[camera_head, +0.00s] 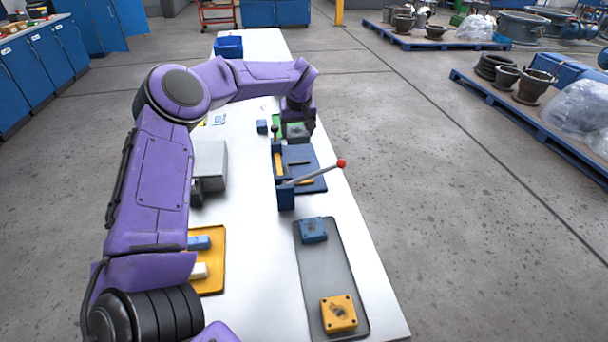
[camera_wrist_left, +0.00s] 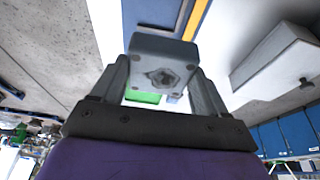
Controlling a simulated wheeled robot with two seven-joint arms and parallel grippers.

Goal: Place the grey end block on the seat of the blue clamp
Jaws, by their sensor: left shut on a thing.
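My left gripper (camera_head: 298,122) is shut on the grey end block (camera_head: 297,132), beyond the far end of the blue clamp (camera_head: 285,196). In the left wrist view part of the clamp (camera_wrist_left: 150,12) shows behind the block. The block appears to be above the table, apart from the clamp seat. My right gripper is out of view.
A grey tray (camera_head: 319,270) holds a blue block (camera_head: 313,230) and a yellow block (camera_head: 338,313). A yellow tray (camera_head: 211,285) with small parts and a grey box (camera_head: 211,164) stand left of the clamp. A green piece (camera_head: 276,122) lies near the gripper.

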